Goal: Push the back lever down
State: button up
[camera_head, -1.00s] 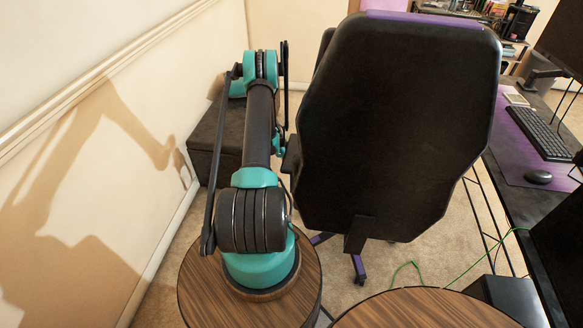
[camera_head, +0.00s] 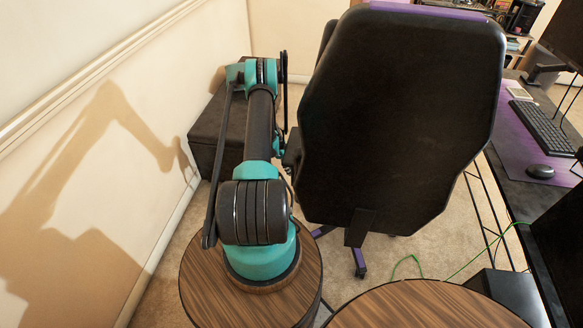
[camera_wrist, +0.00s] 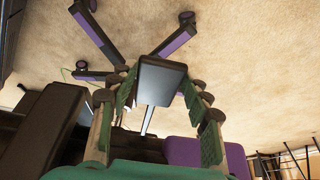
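The office chair (camera_head: 400,110) stands with its black backrest toward me in the head view. In the wrist view its purple-and-black legs (camera_wrist: 178,42) show with the picture upside down. My gripper (camera_wrist: 158,84) is open, its green-padded fingers spread to both sides of a dark rectangular part (camera_wrist: 161,76) seen between them. I cannot tell whether they touch it. A grey post shows below that part in the picture. No back lever can be clearly picked out. In the head view my gripper is hidden beyond my arm and the chair.
A dark box-like piece (camera_head: 222,125) stands by the left wall. A desk (camera_head: 520,188) with keyboard (camera_head: 540,127) and mouse (camera_head: 540,171) is at right. A green cable (camera_head: 462,268) lies on the carpet. The wall limits room on the left.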

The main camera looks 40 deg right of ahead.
jog(key=o, duration=0.3)
jog(key=shift+r, duration=0.1)
jog(key=v, duration=1.2)
dwell(0.3)
